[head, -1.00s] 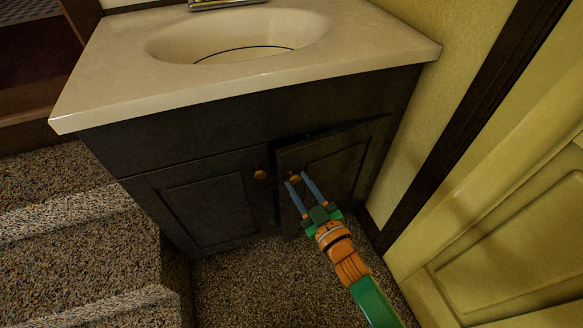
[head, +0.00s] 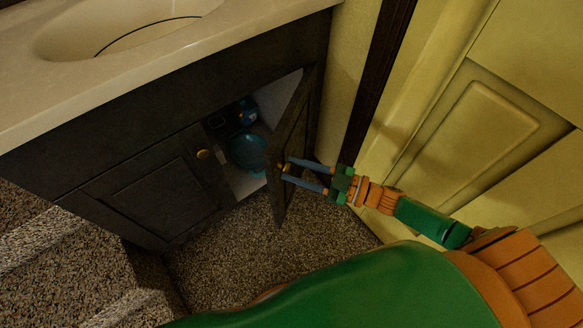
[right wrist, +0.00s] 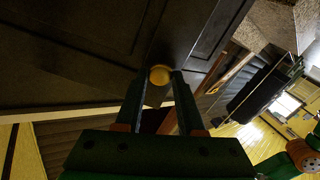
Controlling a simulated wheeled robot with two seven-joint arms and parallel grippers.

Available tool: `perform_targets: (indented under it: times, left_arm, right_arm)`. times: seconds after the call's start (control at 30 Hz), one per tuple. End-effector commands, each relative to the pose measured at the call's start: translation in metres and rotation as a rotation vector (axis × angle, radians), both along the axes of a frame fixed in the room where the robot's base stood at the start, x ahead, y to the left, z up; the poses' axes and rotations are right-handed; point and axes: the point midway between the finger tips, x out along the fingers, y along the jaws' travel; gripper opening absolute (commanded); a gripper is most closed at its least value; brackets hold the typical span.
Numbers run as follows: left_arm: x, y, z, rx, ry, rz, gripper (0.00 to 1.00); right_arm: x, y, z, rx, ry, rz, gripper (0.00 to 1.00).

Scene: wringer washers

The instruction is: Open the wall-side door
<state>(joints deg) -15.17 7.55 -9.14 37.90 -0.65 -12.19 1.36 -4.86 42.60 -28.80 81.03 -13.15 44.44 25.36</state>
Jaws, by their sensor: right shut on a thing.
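The wall-side door (head: 293,143) is the right-hand dark cabinet door under the sink. It stands wide open, swung out on its right edge toward the yellow wall. My right gripper (head: 284,172) is shut on its round brass knob, which shows between the fingers in the right wrist view (right wrist: 160,75). The door's dark panel (right wrist: 75,50) fills the upper left of that view. The left cabinet door (head: 150,188) is closed, with its own knob (head: 203,154). My left gripper is not in the head view.
Inside the open cabinet are a teal bowl (head: 249,152) and a small blue item (head: 247,112). The pale countertop (head: 130,72) with the sink is above. A yellow panelled door (head: 480,130) stands close on the right. Carpeted steps (head: 60,240) are at left.

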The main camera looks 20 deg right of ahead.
Motion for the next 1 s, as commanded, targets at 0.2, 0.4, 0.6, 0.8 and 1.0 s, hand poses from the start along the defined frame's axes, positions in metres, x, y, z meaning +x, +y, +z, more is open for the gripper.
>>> perform_targets:
  times: [0.2,0.4,0.6,0.8,1.0]
  left_arm:
    - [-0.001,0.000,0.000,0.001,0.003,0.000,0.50]
    - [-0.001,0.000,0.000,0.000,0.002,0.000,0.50]
    - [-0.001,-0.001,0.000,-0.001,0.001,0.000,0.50]
    - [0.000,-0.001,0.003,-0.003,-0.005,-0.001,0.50]
    - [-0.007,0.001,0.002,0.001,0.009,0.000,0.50]
  right_arm:
    - [0.000,0.000,0.000,-0.001,0.001,0.000,0.00]
    - [0.000,0.000,0.000,-0.001,0.000,0.000,0.68]
    - [0.000,0.000,0.000,-0.001,0.000,0.000,0.68]
    - [-0.017,-0.020,-0.001,-0.005,0.005,-0.001,0.68]
    - [-0.041,-0.049,-0.001,-0.003,0.004,-0.001,0.68]
